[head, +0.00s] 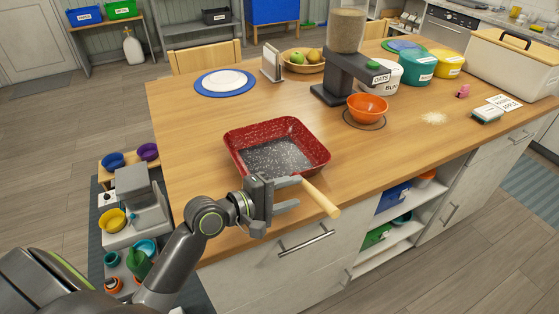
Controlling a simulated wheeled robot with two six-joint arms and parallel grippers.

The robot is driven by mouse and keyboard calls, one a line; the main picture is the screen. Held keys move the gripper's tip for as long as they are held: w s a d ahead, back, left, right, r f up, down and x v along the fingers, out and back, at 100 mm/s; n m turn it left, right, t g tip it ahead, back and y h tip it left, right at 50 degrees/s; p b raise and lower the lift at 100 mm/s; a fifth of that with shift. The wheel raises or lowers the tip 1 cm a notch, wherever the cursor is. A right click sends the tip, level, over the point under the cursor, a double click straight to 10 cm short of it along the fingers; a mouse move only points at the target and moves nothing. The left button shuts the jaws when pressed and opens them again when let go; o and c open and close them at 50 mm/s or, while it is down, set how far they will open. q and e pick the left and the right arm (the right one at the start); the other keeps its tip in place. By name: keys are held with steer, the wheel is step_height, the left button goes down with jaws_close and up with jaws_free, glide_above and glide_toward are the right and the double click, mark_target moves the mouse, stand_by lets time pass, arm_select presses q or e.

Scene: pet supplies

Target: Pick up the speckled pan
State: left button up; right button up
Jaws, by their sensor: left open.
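The speckled pan (315,149) is a square red pan with a dark speckled floor. It sits near the front edge of the wooden counter, and its pale wooden handle (323,199) sticks out over that edge. My left gripper (294,193) is open at the near side of the pan, with its fingers pointing right toward the handle. The handle's inner end is close to the fingertips; I cannot tell whether it lies between them. My right gripper is not in view.
An orange bowl (367,107) on a round mat stands right of the pan, below a grain dispenser (345,62). A white plate on a blue mat (226,82) lies behind. Drawer handles (307,240) jut from the counter front. Counter left of the pan is clear.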

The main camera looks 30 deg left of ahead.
mark_target(308, 193)
arm_select(q)
steer(key=shift+w+d+f+p, duration=0.15)
steer(key=shift+w+d+f, duration=0.15)
steer(key=shift+w+d, duration=0.6)
steer(key=shift+w+d+f+p, duration=0.15)
steer(key=shift+w+d+f, duration=0.1)
steer(key=shift+w+d, duration=0.65)
steer(key=shift+w+d+f, duration=0.15)
steer(key=shift+w+d, duration=0.05)
steer(key=shift+w, duration=0.05)
jaws_close()
